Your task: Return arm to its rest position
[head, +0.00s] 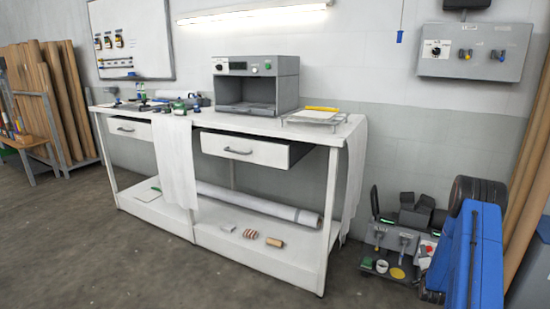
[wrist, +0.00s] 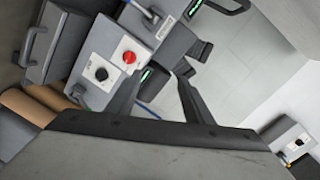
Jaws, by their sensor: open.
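My gripper (wrist: 160,80) shows in the wrist view with its two dark fingers spread apart. Nothing is between them. Beyond the fingers is a grey control box (wrist: 105,70) with a red button and a black knob. In the head view, my blue arm (head: 474,255) stands folded at the lower right, clear of the white workbench. My gripper cannot be made out clearly in the head view.
The white workbench (head: 255,125) carries a grey machine (head: 287,75); its right drawer (head: 243,149) is pulled open. A grey tool panel (head: 396,243) stands right of the bench. A wall control box (head: 474,64) hangs above. Brown rolls (head: 60,95) stand left. The front floor is clear.

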